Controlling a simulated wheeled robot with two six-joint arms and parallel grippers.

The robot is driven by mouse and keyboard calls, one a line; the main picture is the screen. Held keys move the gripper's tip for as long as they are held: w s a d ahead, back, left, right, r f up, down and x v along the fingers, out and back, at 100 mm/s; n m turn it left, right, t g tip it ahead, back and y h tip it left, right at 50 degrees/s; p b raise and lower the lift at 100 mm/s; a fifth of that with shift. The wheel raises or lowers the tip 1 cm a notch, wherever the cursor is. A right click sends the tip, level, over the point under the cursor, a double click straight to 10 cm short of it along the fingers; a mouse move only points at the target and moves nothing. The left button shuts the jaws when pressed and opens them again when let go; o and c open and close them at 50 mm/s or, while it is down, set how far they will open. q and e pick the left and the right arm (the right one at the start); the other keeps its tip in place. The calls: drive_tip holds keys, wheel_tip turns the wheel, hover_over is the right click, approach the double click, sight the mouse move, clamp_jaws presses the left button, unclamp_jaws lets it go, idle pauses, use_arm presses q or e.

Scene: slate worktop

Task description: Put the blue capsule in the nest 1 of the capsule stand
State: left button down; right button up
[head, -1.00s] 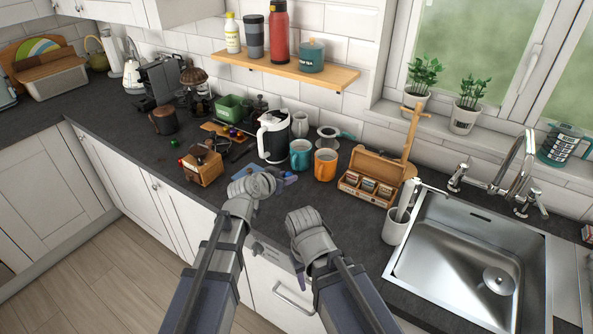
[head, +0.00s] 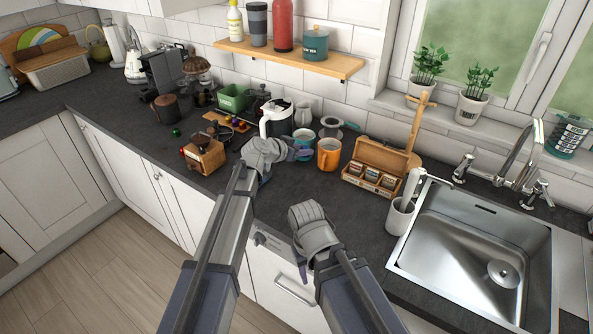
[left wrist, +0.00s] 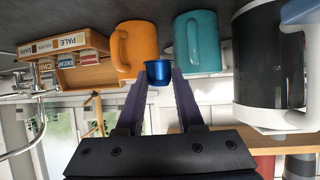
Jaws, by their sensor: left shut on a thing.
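The blue capsule (left wrist: 158,71) is between the fingertips of my left gripper (left wrist: 160,78), which is shut on it, in the left wrist view. In the head view my left gripper (head: 297,151) is in front of the teal mug, and I cannot make out the capsule there. The low wooden piece at the back, which looks like the capsule stand (head: 215,117), has small dark and coloured capsules on it; its nests are too small to tell apart. My right gripper (head: 304,268) points down at the counter's front edge, mostly hidden behind its own wrist.
The teal mug (left wrist: 197,42) and orange mug (left wrist: 121,49) stand close by. The kettle (head: 277,122) is behind my left gripper. A wooden grinder (head: 204,155), a green ball-like item (head: 176,132), a tea box (head: 371,175) and a sink (head: 480,240) are around.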

sight(302, 174)
use_arm(q)
drive_tip(key=shift+f+b, duration=3.4)
drive_tip(key=shift+f, duration=0.6)
drive_tip(key=shift+r, duration=0.15)
use_arm(e)
wheel_tip(302, 174, down, 8)
drive_tip(key=shift+r, duration=0.15)
use_arm(q)
drive_tip(key=c, duration=0.5)
unclamp_jaws()
drive_tip(key=p+v, duration=0.5)
drive_tip(key=v, duration=0.6)
drive_tip(key=shift+d+p, duration=0.1)
drive_tip(key=shift+p, duration=0.2)
drive_tip(key=shift+s+a+r, duration=0.25)
drive_tip(key=shift+s+a, duration=0.05)
drive_tip(key=shift+a, duration=0.1)
use_arm(e)
drive_tip(key=shift+r, duration=2.85)
